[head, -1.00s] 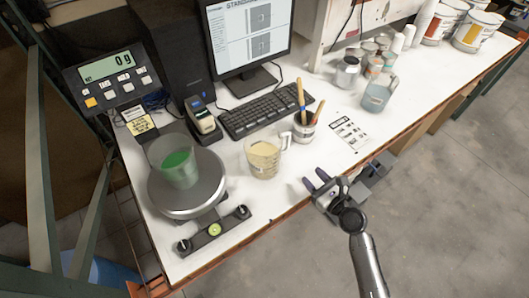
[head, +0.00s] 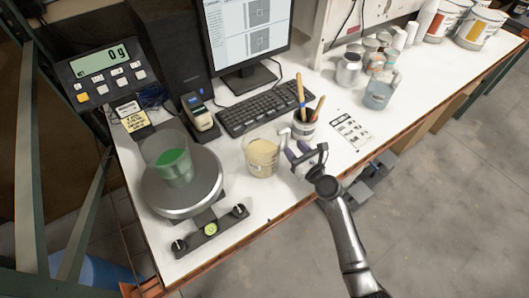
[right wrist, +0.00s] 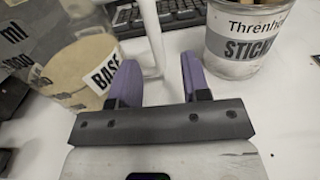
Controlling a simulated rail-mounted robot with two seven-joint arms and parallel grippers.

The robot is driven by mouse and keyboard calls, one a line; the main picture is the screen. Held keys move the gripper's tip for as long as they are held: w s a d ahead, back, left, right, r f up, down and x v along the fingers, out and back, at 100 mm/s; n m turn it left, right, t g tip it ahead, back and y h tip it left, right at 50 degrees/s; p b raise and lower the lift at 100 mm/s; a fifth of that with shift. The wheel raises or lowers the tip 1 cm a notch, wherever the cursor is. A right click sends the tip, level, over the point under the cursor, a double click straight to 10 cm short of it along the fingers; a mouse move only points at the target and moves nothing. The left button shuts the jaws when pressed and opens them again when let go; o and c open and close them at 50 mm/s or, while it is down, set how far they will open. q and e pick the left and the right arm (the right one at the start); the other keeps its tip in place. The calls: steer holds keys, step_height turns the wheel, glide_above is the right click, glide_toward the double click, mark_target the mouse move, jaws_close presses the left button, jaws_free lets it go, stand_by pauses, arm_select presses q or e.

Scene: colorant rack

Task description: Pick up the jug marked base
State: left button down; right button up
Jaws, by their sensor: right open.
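The jug marked base (head: 262,158) is a clear measuring jug with cream-coloured contents, standing on the white bench. In the right wrist view the jug (right wrist: 78,72) fills the left side, with its "BASE" label facing me. Its pale upright handle (right wrist: 151,40) lies between the two purple fingers. My right gripper (head: 296,152) is at the jug's right side, by the handle. The fingers (right wrist: 158,80) are open and spread on either side of the handle. My left gripper is not in view.
A stick pot (right wrist: 235,40) stands close to the right of the fingers; the same pot (head: 303,130) holds brushes in the head view. A scale (head: 170,200) bears a cup of green liquid (head: 173,165). A keyboard (head: 255,112) lies behind the jug.

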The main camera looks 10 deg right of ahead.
mark_target(287, 140)
steer(key=shift+b+x, duration=0.4)
steer(key=shift+x, duration=1.75)
steer(key=shift+a+r, duration=0.1)
steer(key=shift+r, duration=0.1)
jaws_close()
steer(key=shift+r, duration=0.1)
